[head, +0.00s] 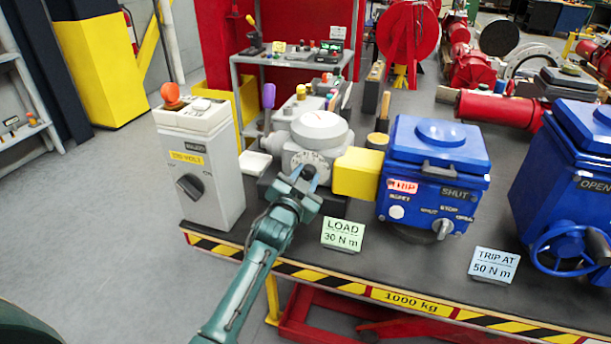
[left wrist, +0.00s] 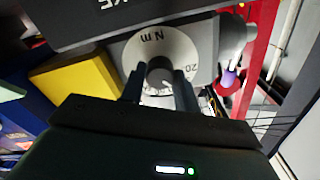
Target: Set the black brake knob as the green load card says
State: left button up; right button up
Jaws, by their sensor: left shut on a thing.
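The green load card (head: 343,235) stands at the table's front and reads "LOAD 30 N m". The grey brake unit (head: 322,132) with a round white top stands behind it. My left gripper (head: 307,174) reaches the unit's front dial. In the left wrist view, the dial (left wrist: 147,42) is a pale disc marked "N m" and "20". The dark brake knob (left wrist: 160,68) is at its centre. The left gripper (left wrist: 158,90) is shut on the knob, one finger on each side. The fingers hide part of the scale, and I cannot read the setting. My right gripper is not in view.
A grey "120 VOLT" box (head: 200,165) with a black selector stands left. A yellow block (head: 357,173) joins the brake unit to a blue actuator (head: 435,165). Another blue actuator with a handwheel (head: 570,247) stands right.

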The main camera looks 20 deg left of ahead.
pick_arm(q)
jog(key=shift+n, duration=0.5)
jog(key=o, duration=1)
jog(key=s, duration=1.3)
jog(key=shift+s+a, duration=0.1)
jog(key=shift+a, duration=0.15)
